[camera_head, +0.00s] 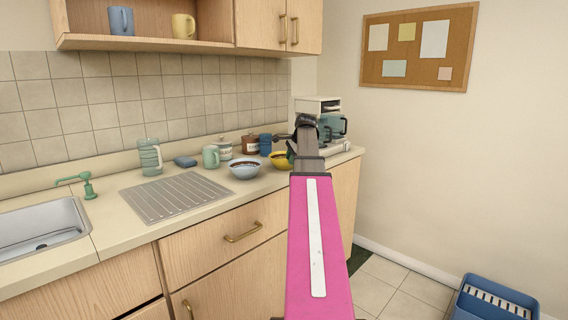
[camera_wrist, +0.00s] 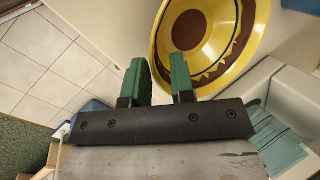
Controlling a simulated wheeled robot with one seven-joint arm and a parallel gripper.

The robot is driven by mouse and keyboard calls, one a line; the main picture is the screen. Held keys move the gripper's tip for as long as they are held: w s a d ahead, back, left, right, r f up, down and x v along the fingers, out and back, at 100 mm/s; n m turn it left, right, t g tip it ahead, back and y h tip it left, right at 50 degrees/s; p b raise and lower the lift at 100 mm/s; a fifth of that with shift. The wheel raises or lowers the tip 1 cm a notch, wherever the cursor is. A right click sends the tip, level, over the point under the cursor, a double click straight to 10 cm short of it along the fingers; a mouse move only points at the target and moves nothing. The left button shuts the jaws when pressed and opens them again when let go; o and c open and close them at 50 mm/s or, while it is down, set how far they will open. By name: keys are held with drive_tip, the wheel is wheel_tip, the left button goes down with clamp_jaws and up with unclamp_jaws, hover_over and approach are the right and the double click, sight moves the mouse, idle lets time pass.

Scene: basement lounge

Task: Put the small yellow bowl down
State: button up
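The small yellow bowl (camera_head: 278,161) shows at the right end of the counter in the head view, partly hidden behind my arm. In the wrist view the bowl (camera_wrist: 243,75) fills the top right, with a brown band and dark zigzag pattern inside. In the head view the fingers are mostly hidden by my arm. The bowl looks roughly upright; I cannot tell whether its base touches the counter (camera_head: 214,173).
A pale blue bowl (camera_head: 244,173) stands just left of the yellow one. A green mug (camera_head: 211,157), lidded jars (camera_head: 224,148), blue cups (camera_head: 265,143) and a coffee machine (camera_head: 334,126) are close by. A metal drainboard (camera_head: 172,197) lies further left. A blue crate (camera_head: 494,300) stands on the floor.

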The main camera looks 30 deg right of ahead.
drive_tip(key=x, duration=0.3)
drive_tip(key=shift+w+f, duration=0.15)
drive_tip(key=shift+f, duration=0.1)
clamp_jaws()
drive_tip(key=shift+r, duration=0.15)
